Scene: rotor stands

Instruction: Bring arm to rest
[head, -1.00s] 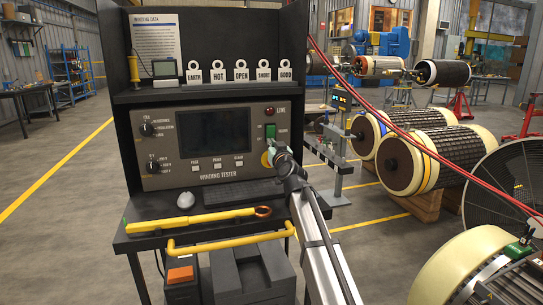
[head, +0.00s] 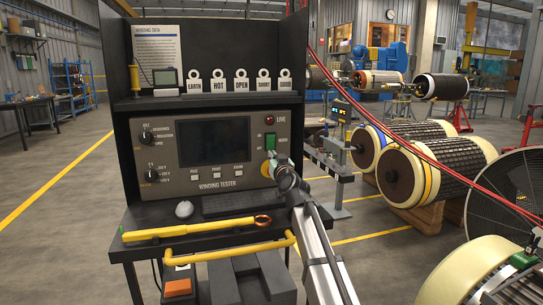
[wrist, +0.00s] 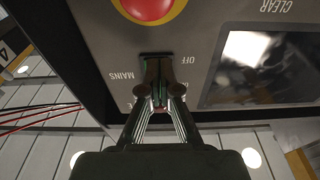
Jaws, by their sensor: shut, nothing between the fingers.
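The winding tester (head: 220,185) is a grey-brown panel set in a black bench cabinet. My gripper (head: 271,158) is close in front of its right side, below the green mains switch (head: 270,141) and over the yellow ring (head: 265,169). In the wrist view my gripper (wrist: 159,72) is shut and empty, its fingers in front of the dark mains switch area, beside the upside-down "MAINS" and "OFF" labels. A red button (wrist: 149,6) with a yellow ring lies just beyond. I cannot tell whether the fingertips touch the panel.
Rotors (head: 425,172) on wooden stands and red cables (head: 400,138) are to the right. Open floor (head: 60,220) lies to the left.

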